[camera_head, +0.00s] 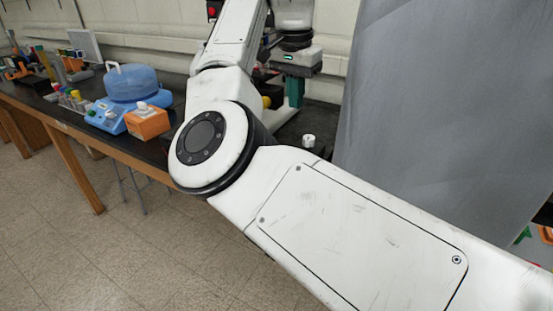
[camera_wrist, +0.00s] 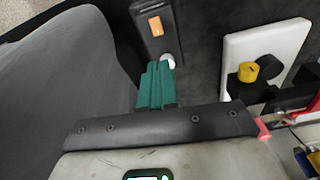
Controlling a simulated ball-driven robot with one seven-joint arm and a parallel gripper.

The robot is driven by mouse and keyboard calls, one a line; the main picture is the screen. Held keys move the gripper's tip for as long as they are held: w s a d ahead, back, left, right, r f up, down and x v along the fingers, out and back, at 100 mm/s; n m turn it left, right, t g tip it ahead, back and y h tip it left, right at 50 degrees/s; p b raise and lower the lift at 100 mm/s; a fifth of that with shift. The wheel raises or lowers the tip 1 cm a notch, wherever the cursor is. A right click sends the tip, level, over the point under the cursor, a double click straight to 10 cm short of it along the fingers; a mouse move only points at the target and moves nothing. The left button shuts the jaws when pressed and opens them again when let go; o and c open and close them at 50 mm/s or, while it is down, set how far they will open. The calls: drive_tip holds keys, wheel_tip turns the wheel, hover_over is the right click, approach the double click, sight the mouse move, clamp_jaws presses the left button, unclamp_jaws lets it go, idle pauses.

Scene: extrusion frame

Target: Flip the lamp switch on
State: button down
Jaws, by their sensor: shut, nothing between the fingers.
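An orange rocker (camera_wrist: 155,26) sits on a narrow black housing (camera_wrist: 146,44) at the top of the wrist view; it looks like the lamp switch. Which way it is set is too small to tell. My gripper (camera_wrist: 160,66) has green fingers that are shut and empty. Their tips are just below the rocker in the picture, beside a small white round part (camera_wrist: 168,61); I cannot tell whether they touch it. In the head view my gripper (camera_head: 296,104) points down over the dark bench, and the rocker is not visible there.
A white plate (camera_wrist: 291,37) with a yellow knob (camera_wrist: 248,71) and a black knob stands to the right. A grey curved surface (camera_wrist: 70,60) fills the left. In the head view, a blue container (camera_head: 132,83) and an orange box (camera_head: 147,122) stand on the bench left of my arm.

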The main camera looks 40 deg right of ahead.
drive_tip(key=shift+n, duration=0.6)
drive_tip(key=f, duration=0.4)
drive_tip(key=d+f, duration=0.1)
drive_tip(key=f, duration=0.4)
drive_tip(key=f+p, duration=0.1)
drive_tip(key=f, duration=0.4)
drive_tip(key=shift+w+d, duration=0.25)
drive_tip(key=shift+d, duration=0.1)
drive_tip(key=shift+r, duration=0.1)
